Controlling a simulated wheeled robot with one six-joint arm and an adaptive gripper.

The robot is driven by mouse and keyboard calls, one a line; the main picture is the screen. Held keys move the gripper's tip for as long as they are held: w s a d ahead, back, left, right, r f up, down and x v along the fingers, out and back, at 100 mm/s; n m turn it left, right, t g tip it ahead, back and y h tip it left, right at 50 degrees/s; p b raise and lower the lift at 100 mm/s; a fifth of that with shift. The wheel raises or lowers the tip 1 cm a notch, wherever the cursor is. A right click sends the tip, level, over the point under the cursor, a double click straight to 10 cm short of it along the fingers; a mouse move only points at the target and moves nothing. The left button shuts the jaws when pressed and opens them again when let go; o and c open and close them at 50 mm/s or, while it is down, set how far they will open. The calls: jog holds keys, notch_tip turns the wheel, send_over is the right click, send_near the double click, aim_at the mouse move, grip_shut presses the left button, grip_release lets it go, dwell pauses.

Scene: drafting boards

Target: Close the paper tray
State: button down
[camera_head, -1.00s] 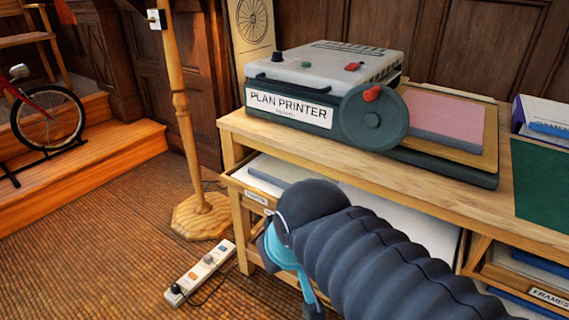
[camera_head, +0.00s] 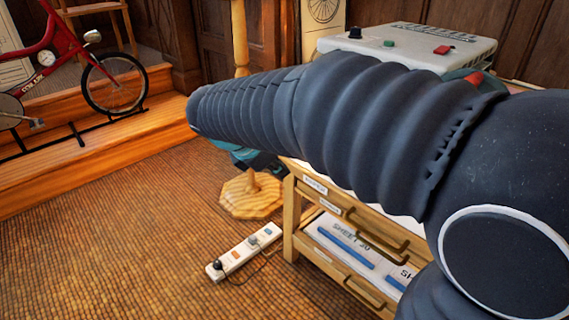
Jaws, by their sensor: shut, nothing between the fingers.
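The wooden paper unit (camera_head: 290,222) stands at lower centre, with labelled tray fronts. Its top tray (camera_head: 316,186) has a small label that is too small to read, and some white paper shows beside my arm. A lower tray (camera_head: 345,280) holds white sheets with blue strips and has a wooden handle. My arm hides much of the unit, so I cannot tell how far the top tray stands out. My gripper (camera_head: 258,160) is shut and empty, mostly hidden behind my arm, left of the unit's near corner. I cannot tell whether it touches the unit.
The plan printer (camera_head: 400,48) stands behind my arm. A red bicycle (camera_head: 60,60) is at left. The floor at lower left is clear.

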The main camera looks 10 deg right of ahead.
jog(key=w+a+f+n+t+h, duration=0.1)
jog(key=w+a+n, duration=0.3)
jog(key=a, duration=0.1)
jog(key=b, duration=0.2)
send_near(297, 171)
jog(key=x, duration=0.5)
jog(key=shift+s+a+f, duration=0.15)
jog(key=shift+a+f, duration=0.05)
jog(key=shift+f, duration=0.3)
jog(key=shift+w+d, duration=0.4)
jog(key=shift+d, duration=0.05)
